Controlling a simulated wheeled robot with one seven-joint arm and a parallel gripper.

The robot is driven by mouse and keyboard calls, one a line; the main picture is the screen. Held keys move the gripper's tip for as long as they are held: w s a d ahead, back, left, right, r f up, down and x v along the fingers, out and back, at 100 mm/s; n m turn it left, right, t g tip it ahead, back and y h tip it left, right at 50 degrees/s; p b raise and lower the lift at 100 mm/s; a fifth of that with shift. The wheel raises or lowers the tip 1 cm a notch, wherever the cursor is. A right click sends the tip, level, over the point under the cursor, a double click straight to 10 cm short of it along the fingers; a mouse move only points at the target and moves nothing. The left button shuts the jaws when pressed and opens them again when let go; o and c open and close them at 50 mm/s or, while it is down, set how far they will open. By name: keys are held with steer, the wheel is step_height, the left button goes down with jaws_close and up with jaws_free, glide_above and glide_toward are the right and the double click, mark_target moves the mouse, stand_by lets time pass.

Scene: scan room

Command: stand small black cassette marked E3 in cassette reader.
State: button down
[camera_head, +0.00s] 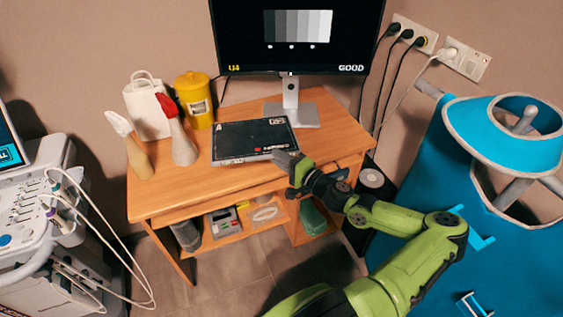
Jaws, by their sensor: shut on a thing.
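A flat black cassette-like slab (245,136) with pale edges lies on the wooden desk, below the monitor. It bears small white marks and a red dot; I cannot read E3 on it. My gripper (286,158) is at its front right edge. The jaws appear shut on that edge, though the contact is small and partly hidden by the gripper itself. I cannot make out a cassette reader for certain.
The monitor (350,40) stands behind the slab on the desk (160,200). A grey device (222,222) sits on the lower shelf. A blue-covered table (520,262) is at right.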

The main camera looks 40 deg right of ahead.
step_height(320, 180, up, 9)
steer(key=p, duration=0.7)
stand_by(0.4)
